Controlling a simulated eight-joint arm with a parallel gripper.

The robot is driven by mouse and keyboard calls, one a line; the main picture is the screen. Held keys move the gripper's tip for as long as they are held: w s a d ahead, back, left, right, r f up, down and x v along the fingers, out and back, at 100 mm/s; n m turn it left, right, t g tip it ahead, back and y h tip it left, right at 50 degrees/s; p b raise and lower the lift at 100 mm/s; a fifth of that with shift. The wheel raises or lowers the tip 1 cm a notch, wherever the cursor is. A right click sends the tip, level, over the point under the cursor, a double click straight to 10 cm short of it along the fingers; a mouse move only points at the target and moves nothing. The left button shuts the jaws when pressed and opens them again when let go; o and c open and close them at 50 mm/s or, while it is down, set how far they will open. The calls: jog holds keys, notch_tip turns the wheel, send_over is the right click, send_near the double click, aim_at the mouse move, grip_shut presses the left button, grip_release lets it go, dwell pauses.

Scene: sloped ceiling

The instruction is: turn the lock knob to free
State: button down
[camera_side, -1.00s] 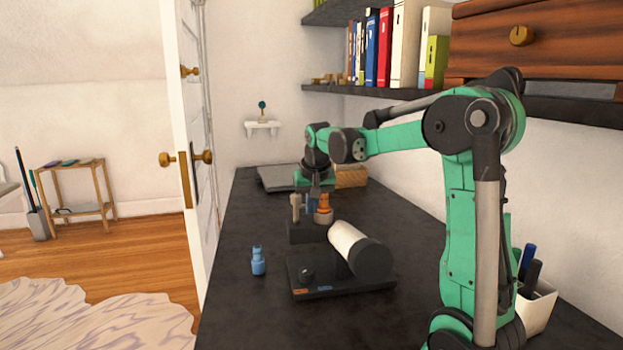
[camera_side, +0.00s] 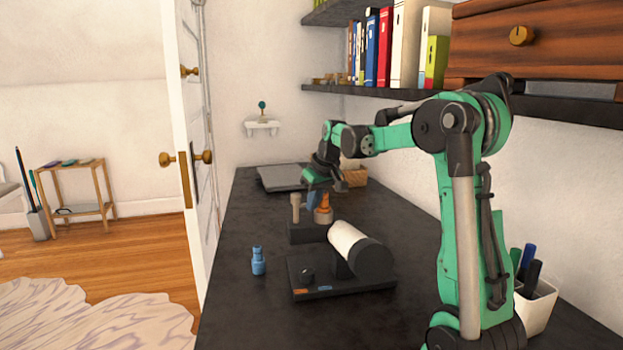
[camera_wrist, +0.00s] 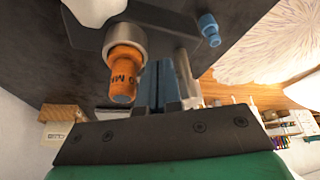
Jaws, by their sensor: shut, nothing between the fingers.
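A black device base (camera_side: 345,287) on the dark counter carries a thick white cylinder with a black end (camera_side: 355,246). A small dark round knob (camera_side: 306,272) sits at the base's left, above an orange label (camera_side: 301,291) and a blue label (camera_side: 325,288); its setting is too small to read. My gripper (camera_side: 312,200) is behind the device, tilted, above and beside an orange cylindrical piece (camera_side: 323,212). Its blue fingers (camera_wrist: 157,85) are shut and empty. The knob cannot be made out in the wrist view.
A black block (camera_side: 305,233) with a pale post (camera_side: 295,208) stands behind the base, near the orange piece (camera_wrist: 125,72). A blue bottle-like piece (camera_side: 258,262) stands left. A grey flat case (camera_side: 280,178) and wooden box (camera_side: 355,177) lie behind. The front counter is clear.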

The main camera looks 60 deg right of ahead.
jog(key=shift+d+n+y, duration=0.15)
jog(key=shift+n+y, duration=0.15)
jog(key=shift+n, duration=0.6)
